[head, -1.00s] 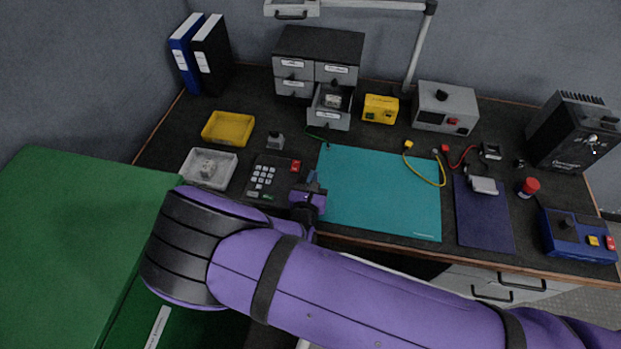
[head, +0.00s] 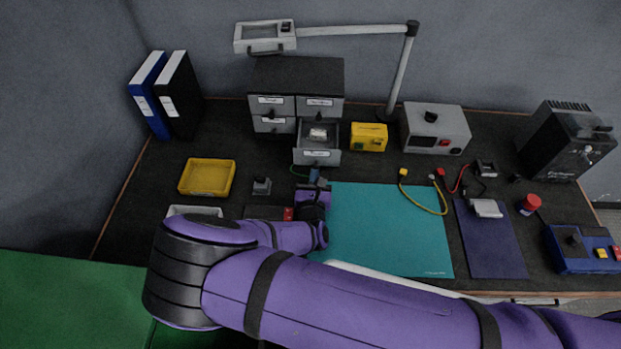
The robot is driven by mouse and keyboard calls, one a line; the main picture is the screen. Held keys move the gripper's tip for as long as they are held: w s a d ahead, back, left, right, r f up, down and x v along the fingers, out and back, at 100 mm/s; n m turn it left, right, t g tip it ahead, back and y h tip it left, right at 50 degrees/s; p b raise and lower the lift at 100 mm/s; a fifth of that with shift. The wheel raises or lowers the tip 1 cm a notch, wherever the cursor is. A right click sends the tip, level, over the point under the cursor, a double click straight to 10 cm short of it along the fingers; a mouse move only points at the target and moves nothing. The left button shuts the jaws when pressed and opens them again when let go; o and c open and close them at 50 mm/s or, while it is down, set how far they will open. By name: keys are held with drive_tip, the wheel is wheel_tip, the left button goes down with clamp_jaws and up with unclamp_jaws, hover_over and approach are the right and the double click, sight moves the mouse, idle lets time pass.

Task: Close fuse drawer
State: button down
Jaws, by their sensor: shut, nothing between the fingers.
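The fuse drawer (head: 316,157) is the lower right drawer of a small grey drawer cabinet (head: 298,75) at the back of the bench. It is pulled out toward me, with a small pale part (head: 318,134) lying inside. The other drawers of the cabinet look shut. My gripper (head: 314,177) is shut and empty, just in front of and below the drawer's labelled front. I cannot tell whether the fingertips touch it. My purple arm hides part of the bench behind it.
A yellow box (head: 369,137) stands right of the drawer. A yellow tray (head: 207,177) and a small grey part (head: 262,186) lie to the left. The teal mat (head: 390,235) is bare.

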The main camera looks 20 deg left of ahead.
sight(318, 138)
drive_tip(key=shift+w, duration=0.2)
drive_tip(key=x, duration=1.2)
drive_tip(key=shift+w+a+f, duration=0.1)
drive_tip(key=shift+w+a, duration=0.05)
drive_tip(key=shift+w, duration=0.45)
drive_tip(key=shift+w+r, duration=0.1)
drive_tip(key=shift+r, duration=0.15)
